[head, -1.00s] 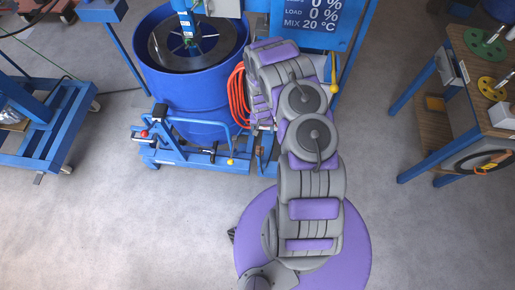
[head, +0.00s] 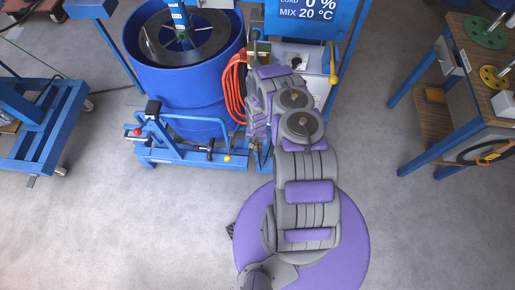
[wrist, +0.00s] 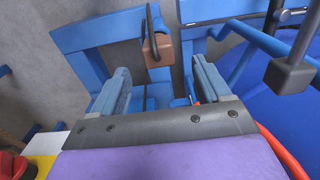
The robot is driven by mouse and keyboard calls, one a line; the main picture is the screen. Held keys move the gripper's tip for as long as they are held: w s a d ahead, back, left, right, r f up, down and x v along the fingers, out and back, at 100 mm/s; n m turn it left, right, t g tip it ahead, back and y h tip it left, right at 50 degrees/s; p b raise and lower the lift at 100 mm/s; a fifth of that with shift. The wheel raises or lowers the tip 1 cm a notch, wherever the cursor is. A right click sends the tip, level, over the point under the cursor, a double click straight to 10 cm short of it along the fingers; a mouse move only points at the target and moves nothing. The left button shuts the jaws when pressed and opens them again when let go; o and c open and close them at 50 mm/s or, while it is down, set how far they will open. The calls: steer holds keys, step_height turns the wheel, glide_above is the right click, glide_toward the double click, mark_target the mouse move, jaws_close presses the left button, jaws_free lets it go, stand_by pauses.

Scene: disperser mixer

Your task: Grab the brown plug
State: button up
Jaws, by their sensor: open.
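The brown plug (wrist: 158,48) is a small brown block in the wrist view, with a dark loop at its top. It hangs in front of a blue frame (wrist: 85,37). My gripper (wrist: 161,76) is open, with one blue-grey finger on each side of the picture. The plug appears ahead of the gap between the fingertips, apart from both. The jaws are empty. In the head view my folded arm reaches toward the blue machine, and its links hide the fingers. I cannot make out the plug for certain there.
A blue drum (head: 190,92) stands left of my arm, with an orange hose (head: 233,88) beside it. A dark grey block (wrist: 290,75) on a bar is at the right in the wrist view. A workbench (head: 455,105) stands at the right. The floor between is clear.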

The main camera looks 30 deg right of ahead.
mark_target(258, 144)
steer(key=shift+d+f, duration=0.2)
steer(key=shift+f, duration=1)
steer(key=shift+a+f+b, duration=0.1)
steer(key=shift+f+b, duration=0.2)
steer(key=shift+f, duration=0.25)
steer(key=f, duration=0.2)
steer(key=f+b, duration=0.1)
steer(key=f, duration=0.1)
steer(key=shift+w+d, duration=0.1)
steer(key=shift+d, duration=0.1)
steer(key=shift+c, duration=0.4)
steer(key=c, duration=1)
steer(key=shift+c, duration=0.2)
steer(key=shift+r, duration=0.15)
